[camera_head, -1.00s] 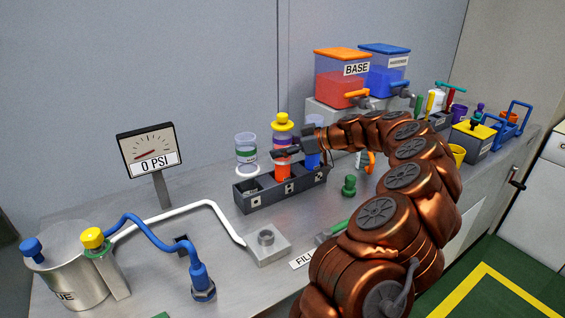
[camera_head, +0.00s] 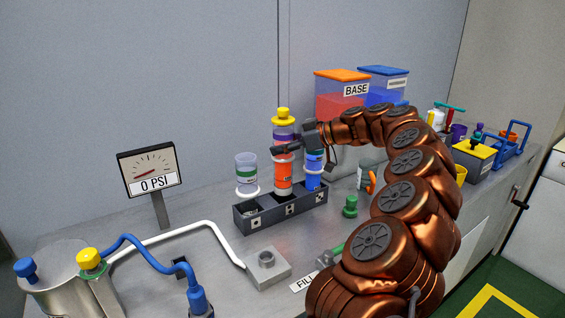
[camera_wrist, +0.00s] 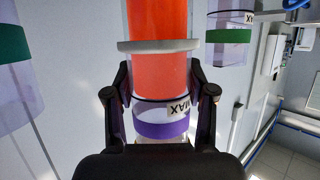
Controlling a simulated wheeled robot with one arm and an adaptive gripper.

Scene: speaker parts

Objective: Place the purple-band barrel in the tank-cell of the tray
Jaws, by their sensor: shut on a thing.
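The purple-band barrel (camera_head: 283,170) is upright, filled orange-red, with a yellow cap (camera_head: 283,114) on top. My gripper (camera_head: 297,146) is shut on its upper part. In the wrist view the gripper fingers (camera_wrist: 161,100) stand either side of the barrel near the purple band (camera_wrist: 160,129), with a pale collar (camera_wrist: 158,46) beyond. The dark tray (camera_head: 262,222) sits on the bench below, with marked cells. The barrel is over the middle cell; whether its lower end is clear of the cell cannot be told.
A green-band barrel (camera_head: 246,172) stands at the tray's left cell and a blue-filled barrel (camera_head: 313,172) at the right, both close by. A grey fitting block (camera_head: 266,266), green part (camera_head: 350,206) and pressure gauge (camera_head: 150,170) stand around. Storage bins stand behind.

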